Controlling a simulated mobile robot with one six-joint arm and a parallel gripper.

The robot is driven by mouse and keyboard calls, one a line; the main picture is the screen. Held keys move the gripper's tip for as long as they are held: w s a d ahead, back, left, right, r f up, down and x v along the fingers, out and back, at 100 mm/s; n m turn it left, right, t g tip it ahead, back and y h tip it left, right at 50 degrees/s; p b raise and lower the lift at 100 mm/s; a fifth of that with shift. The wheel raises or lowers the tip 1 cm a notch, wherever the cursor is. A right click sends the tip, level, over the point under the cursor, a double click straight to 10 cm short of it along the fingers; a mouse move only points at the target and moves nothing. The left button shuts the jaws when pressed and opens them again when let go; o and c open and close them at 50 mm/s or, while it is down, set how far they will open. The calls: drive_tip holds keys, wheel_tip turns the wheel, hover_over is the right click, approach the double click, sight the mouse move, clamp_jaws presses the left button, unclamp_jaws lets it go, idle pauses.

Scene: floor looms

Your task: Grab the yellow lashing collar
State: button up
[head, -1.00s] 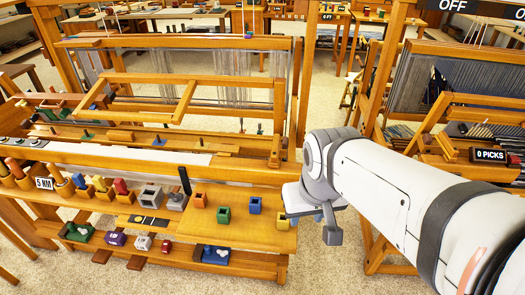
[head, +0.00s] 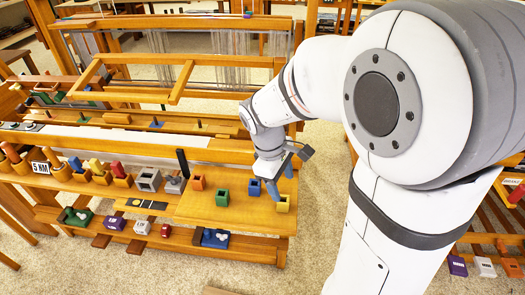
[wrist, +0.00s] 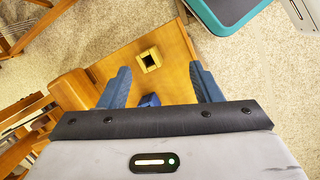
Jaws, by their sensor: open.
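The yellow lashing collar (head: 283,204) is a small square block with a dark hole in its top. It stands near the right end of the wooden shelf board. In the wrist view the yellow collar (wrist: 150,60) lies beyond and between my two blue fingers, apart from them. My gripper (head: 279,188) points down just above and behind the yellow collar, open and empty. It also shows in the wrist view (wrist: 160,72). The blue collar (head: 254,187) stands to the left of it, and shows in the wrist view (wrist: 150,101) nearer the palm.
A green collar (head: 222,198) and an orange collar (head: 198,183) stand farther left on the board (head: 235,212). A black upright post (head: 183,163) stands behind them. The loom frame (head: 215,147) rises behind the board. Open floor lies beyond the board's right edge.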

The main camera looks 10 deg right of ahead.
sight(283, 204)
drive_tip(key=w+f+n, duration=0.1)
drive_tip(key=f, duration=0.3)
drive_tip(key=w+f+n+h, duration=0.1)
drive_tip(key=f+n, duration=0.1)
drive_tip(key=f, duration=0.2)
drive_tip(key=w+d+f+n+b, duration=0.1)
drive_tip(key=f, duration=0.4)
drive_tip(key=shift+w+d+g, duration=0.1)
drive_tip(key=shift+w+g, duration=0.3)
drive_tip(key=c, duration=1.1)
